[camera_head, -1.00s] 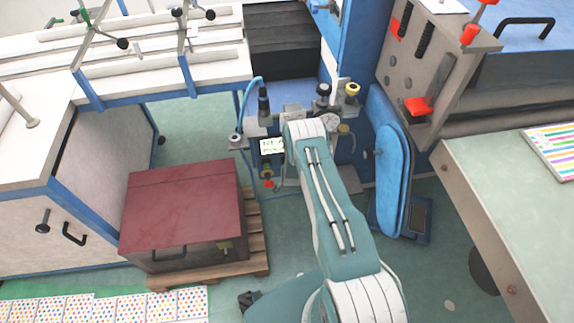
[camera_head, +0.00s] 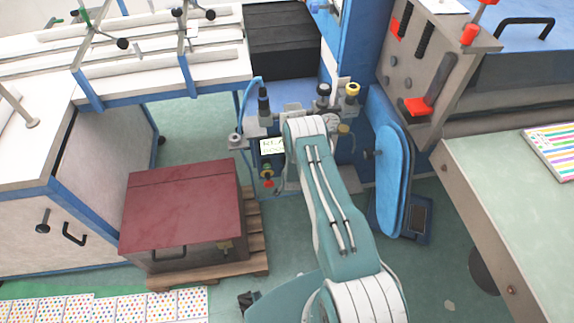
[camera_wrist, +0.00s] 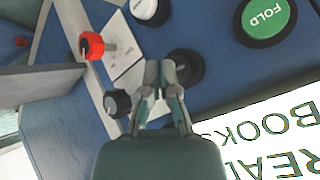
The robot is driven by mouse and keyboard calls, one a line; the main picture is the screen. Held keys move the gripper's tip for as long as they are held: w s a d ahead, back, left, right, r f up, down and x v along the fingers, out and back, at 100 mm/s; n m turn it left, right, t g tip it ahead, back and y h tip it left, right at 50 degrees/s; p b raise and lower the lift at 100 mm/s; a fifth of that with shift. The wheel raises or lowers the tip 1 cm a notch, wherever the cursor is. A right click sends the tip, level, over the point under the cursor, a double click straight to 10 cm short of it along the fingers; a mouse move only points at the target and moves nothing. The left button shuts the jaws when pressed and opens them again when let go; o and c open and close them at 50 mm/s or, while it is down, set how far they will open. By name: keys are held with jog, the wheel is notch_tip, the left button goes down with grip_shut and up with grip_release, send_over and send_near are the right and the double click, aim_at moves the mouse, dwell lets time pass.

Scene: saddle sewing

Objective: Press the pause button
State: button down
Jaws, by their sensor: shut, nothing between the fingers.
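In the wrist view, my gripper (camera_wrist: 160,72) is shut and empty, its fingertips over the blue control panel (camera_wrist: 222,75). A round dark button (camera_wrist: 188,68) sits right behind the fingertips, partly hidden; I cannot tell whether they touch. A green button (camera_wrist: 268,18) marked FOLD is to the upper right, and a white-topped button (camera_wrist: 146,8) is at the top edge. No button is readable as pause. A white screen (camera_wrist: 285,135) with upside-down text including BOOKS is at lower right. In the head view, the screen (camera_head: 271,147) shows, while my arm hides my gripper.
A red knob (camera_wrist: 92,46) and a black knob (camera_wrist: 117,103) stick up left of the fingers. In the head view, a dark red box (camera_head: 180,210) on a pallet stands left of the panel, and a blue padded part (camera_head: 392,180) is on the right.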

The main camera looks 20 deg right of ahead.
jog(key=s, duration=0.2)
jog(key=s+a, duration=0.1)
jog(key=s, duration=0.2)
dwell(0.4)
dwell(0.7)
